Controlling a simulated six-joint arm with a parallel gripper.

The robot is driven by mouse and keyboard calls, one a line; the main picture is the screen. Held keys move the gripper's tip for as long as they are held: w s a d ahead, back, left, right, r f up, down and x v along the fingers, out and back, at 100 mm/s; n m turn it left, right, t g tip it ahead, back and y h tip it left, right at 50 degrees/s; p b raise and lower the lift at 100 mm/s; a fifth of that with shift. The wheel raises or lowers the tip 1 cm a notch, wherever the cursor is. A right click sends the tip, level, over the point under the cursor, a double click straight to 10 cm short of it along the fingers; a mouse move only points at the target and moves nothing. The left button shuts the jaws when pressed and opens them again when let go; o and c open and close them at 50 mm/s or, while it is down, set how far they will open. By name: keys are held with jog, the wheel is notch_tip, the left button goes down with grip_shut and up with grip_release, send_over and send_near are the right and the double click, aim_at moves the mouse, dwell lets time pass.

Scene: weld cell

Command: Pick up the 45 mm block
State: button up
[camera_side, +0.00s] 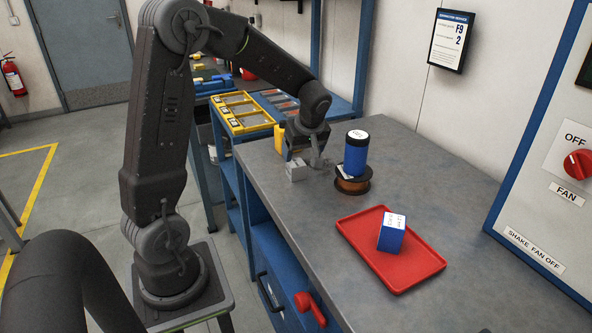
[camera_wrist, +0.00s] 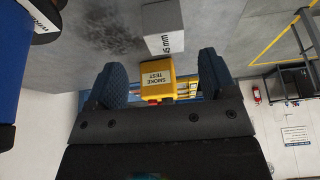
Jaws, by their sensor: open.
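The 45 mm block is a small light grey block (camera_side: 297,172) standing on the grey bench near its left edge. In the wrist view the block (camera_wrist: 163,20) shows at the top, with "45 mm" printed on the side facing me. My gripper (camera_side: 316,158) is just above and beside the block in the side view. In the wrist view my gripper (camera_wrist: 161,64) is open, and the block lies beyond the fingertips, not between them. I cannot tell whether a finger touches it.
A yellow smoke-test box (camera_wrist: 156,79) stands close by. A blue can (camera_side: 356,156) stands on a dark-rimmed spool (camera_side: 352,184) right of the block. A red tray (camera_side: 425,265) holds a blue block (camera_side: 391,236). The bench between tray and left edge is clear.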

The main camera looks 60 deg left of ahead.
aim_at(297, 163)
jog(key=shift+s+x, duration=0.15)
jog(key=shift+x, duration=1.5)
jog(key=shift+s+x, duration=0.1)
jog(key=shift+x, duration=1.55)
jog(key=shift+a, duration=0.15)
jog(key=shift+r, duration=0.1)
jog(key=shift+c, duration=0.4)
jog(key=c, duration=1.1)
